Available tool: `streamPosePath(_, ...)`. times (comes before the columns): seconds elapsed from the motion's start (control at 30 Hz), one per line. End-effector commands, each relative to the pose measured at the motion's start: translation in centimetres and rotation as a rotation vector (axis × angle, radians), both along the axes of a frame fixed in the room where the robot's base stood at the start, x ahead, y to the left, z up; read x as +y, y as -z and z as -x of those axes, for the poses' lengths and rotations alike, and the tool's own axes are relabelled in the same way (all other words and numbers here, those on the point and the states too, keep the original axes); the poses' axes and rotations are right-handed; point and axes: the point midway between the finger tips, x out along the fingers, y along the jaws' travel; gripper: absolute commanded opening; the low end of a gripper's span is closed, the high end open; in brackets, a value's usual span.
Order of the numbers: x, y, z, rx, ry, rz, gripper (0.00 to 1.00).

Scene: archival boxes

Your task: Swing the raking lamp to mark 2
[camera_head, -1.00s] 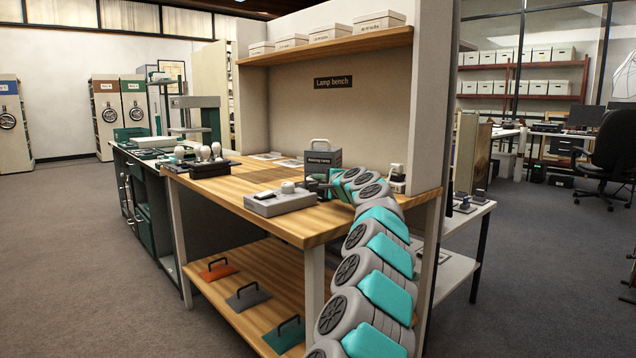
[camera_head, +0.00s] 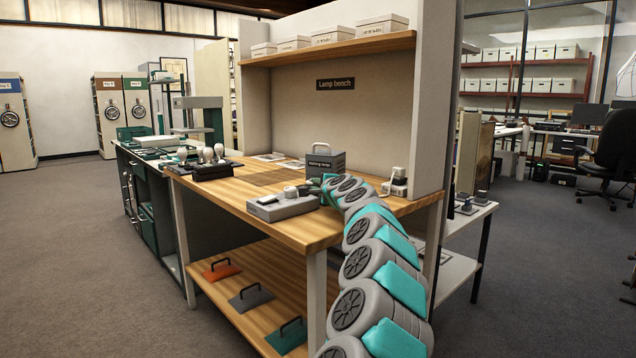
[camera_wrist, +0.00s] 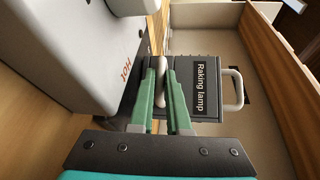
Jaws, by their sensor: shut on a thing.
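The raking lamp is a dark grey box (camera_head: 325,162) with a pale carrying handle on top, standing on the wooden lamp bench. Its "Raking lamp" label side (camera_wrist: 205,72) faces the wrist camera. My gripper (camera_wrist: 163,72), with green fingers, is close beside the box. Its fingers are closed around a slim pale upright piece (camera_wrist: 158,35) next to the box. A white housing marked "HOT" (camera_wrist: 85,45) is left of the fingers in the wrist view. In the head view my arm largely hides the grip. I cannot make out mark 2.
A grey device (camera_head: 282,208) with a knob lies at the bench's front edge. A dark tray of bulb-shaped things (camera_head: 212,170) stands at the left. Small white items (camera_head: 396,183) stand at the right against the wall. Several handled plates lie on the lower shelf (camera_head: 305,277).

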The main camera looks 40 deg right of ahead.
Motion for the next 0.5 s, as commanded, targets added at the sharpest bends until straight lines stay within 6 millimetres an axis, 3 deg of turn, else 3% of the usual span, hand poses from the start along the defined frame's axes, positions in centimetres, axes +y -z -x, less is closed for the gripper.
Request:
streamPosePath(0.37, 0.02, 0.29, 0.00, 0.002, 0.007, 0.000, 0.00)
streamPosePath(0.4, 0.02, 0.30, 0.00, 0.002, 0.007, 0.000, 0.18)
streamPosePath(0.5, 0.03, 0.23, 0.00, 0.002, 0.006, 0.000, 0.29)
